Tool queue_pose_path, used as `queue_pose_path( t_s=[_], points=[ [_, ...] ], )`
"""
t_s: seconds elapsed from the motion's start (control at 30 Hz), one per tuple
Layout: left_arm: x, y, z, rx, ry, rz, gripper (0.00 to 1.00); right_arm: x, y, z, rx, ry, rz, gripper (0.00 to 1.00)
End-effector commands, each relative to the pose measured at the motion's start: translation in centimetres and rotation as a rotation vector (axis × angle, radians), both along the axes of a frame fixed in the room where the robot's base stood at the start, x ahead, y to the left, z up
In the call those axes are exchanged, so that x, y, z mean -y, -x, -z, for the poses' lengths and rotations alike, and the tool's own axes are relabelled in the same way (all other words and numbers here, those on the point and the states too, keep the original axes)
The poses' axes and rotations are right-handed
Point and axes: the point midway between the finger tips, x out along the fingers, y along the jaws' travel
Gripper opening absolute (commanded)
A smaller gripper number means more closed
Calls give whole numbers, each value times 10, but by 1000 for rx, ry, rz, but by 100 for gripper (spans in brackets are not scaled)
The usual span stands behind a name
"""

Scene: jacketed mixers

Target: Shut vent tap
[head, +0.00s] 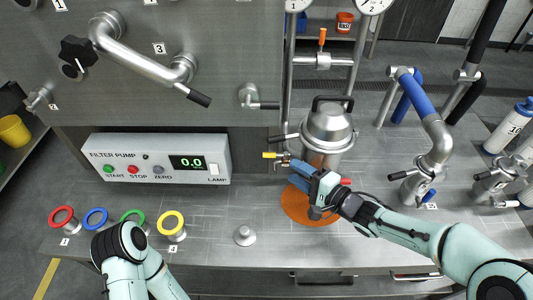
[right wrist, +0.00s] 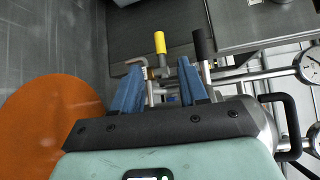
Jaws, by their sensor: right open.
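A small tap with a yellow handle (head: 271,155) sticks out to the left from the side of a steel vessel (head: 322,140) with a domed lid. In the right wrist view the yellow handle (right wrist: 160,43) stands just beyond the gap between my blue fingertips. My right gripper (head: 296,172) is open and empty, close in front of the tap; I cannot tell whether a finger touches it. A black handle (right wrist: 203,43) shows beyond the right-hand finger. Which tap is the vent is not labelled here. My left arm shows at the lower left, its gripper out of view.
An orange round mat (head: 298,208) lies under the vessel. A filter pump box (head: 155,160) reads 0.0. Several coloured rings (head: 171,223) stand at the front left. An orange-handled tap (head: 322,40) sits on pipework above; a blue pipe (head: 417,97) stands right.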

Motion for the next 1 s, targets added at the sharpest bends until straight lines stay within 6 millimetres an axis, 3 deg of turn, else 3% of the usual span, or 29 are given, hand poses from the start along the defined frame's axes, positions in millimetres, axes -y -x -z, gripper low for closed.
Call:
queue_pose_path(
  t_s=[0.2, 0.47, 0.97, 1.0],
  points=[
    [0, -3, 7, 11, -2, -2, 0, -37, -33, 8, 1, -3, -5, 43],
    [0, -5, 11, 20, -3, -4, 0, -69, -64, 14, 0, -2, -4, 43],
    [0, -5, 12, 22, -3, -5, 0, -79, -76, 15, -1, -1, -1, 43],
    [0, -5, 12, 22, -3, -5, 0, -79, -76, 15, -1, -1, -1, 30]
  ],
)
